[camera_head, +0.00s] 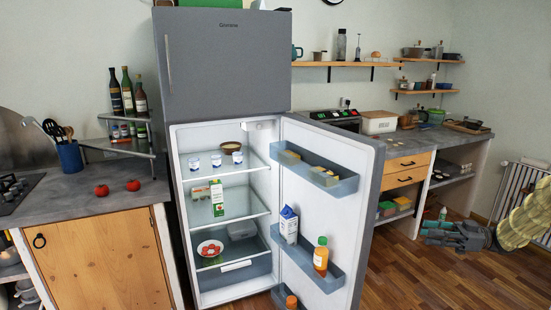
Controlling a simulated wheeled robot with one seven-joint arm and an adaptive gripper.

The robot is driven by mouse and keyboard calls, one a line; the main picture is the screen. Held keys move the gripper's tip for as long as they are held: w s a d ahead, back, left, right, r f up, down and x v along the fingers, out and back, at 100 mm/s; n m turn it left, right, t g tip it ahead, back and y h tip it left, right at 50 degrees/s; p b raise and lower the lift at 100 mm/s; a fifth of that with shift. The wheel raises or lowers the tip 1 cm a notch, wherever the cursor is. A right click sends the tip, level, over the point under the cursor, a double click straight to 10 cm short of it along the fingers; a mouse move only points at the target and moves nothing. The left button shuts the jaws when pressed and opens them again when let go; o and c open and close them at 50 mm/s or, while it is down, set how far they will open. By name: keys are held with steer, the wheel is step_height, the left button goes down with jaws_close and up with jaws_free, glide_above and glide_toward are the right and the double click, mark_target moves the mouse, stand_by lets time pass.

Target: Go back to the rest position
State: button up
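My gripper (428,233) is at the right of the head view, in front of the wooden floor and pointing left. It is dark grey-green, at the end of my yellow arm. Its fingers are small and seen from the side, so I cannot tell whether they are open or shut. I see nothing clearly held between them. The grey fridge (222,60) is in the middle of the view, well to the left of my gripper. Its lower door (365,200) stands wide open toward the right.
The fridge holds cups, a carton (217,198) and a bowl (210,248); its door holds a milk carton (288,224) and an orange bottle (320,257). Counters stand on both sides. A radiator (515,185) is at the right wall.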

steer(key=w+a+f+m+t+h, duration=0.3)
steer(key=a+f+m+t, duration=0.4)
steer(key=a+f, duration=0.55)
steer(key=s+a+f+m+h, duration=0.3)
steer(key=s+a+f+h, duration=0.15)
steer(key=f, duration=0.45)
steer(key=s+a+f+m+h, duration=0.3)
steer(key=s+a+f+h, duration=0.15)
steer(key=f, duration=0.35)
steer(key=s+a+f+m+g+h, duration=0.1)
steer(key=s+a+f+g+h, duration=0.1)
steer(key=s+f, duration=0.65)
steer(key=s+a+f+m+g+h, duration=0.2)
steer(key=s+f+g, duration=0.1)
steer(key=s, duration=1)
steer(key=s+g+h, duration=0.2)
steer(key=s+g, duration=0.3)
steer(key=s, duration=1.6)
steer(key=shift+d+m, duration=0.2)
steer(key=shift+m, duration=0.1)
